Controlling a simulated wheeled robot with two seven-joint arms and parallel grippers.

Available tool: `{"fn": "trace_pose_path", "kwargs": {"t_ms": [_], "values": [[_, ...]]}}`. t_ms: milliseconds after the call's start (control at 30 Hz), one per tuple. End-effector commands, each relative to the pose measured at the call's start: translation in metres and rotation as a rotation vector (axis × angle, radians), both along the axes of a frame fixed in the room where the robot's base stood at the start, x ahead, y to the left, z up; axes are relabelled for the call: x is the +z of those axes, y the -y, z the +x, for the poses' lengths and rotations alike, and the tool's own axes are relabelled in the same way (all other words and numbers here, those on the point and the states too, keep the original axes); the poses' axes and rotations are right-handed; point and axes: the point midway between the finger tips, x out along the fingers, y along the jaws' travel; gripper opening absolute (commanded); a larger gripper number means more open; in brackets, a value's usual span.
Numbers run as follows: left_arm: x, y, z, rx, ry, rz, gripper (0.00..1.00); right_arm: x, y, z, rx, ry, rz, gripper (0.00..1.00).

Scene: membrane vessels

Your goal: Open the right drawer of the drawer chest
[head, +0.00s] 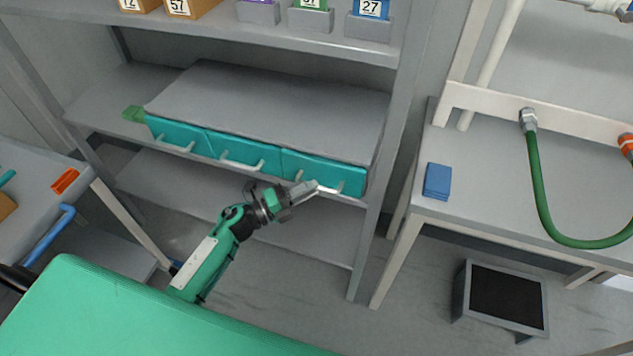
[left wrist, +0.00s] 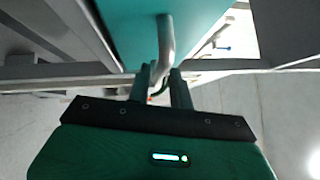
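The drawer chest (head: 270,105) sits on a shelf, a grey-topped box with teal drawer fronts side by side. The right drawer (head: 350,178) looks flush with its neighbours and has a pale bar handle (head: 328,189). My left gripper (head: 308,188) is at this handle, partly covering it. In the left wrist view the handle (left wrist: 165,40) runs down between the close-set fingers of my left gripper (left wrist: 160,82), which look shut on it. The teal front of the right drawer (left wrist: 120,30) fills the top there. My right gripper is not in view.
Grey shelf uprights (head: 385,150) stand just right of the chest. A table (head: 480,190) at the right carries a blue block (head: 437,181) and a green hose (head: 540,190). Labelled bins (head: 310,18) are on the shelf above. A black-topped box (head: 505,295) stands on the floor.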

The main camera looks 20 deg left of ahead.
Motion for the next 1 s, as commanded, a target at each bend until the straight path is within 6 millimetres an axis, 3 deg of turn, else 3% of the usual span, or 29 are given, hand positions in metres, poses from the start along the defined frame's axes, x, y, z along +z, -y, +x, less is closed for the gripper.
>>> {"fn": "trace_pose_path", "kwargs": {"t_ms": [200, 533, 667, 1000], "values": [[0.004, 0.016, 0.015, 0.000, 0.000, -0.001, 0.22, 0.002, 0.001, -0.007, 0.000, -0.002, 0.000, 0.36], [0.003, 0.018, 0.017, 0.000, -0.001, 0.001, 0.22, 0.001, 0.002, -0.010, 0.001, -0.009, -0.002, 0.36], [0.003, 0.018, 0.017, 0.000, -0.001, 0.001, 0.00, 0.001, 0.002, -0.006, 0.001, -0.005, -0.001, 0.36], [0.003, 0.018, 0.010, 0.000, -0.001, 0.000, 0.00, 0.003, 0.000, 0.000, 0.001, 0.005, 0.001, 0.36]]}}
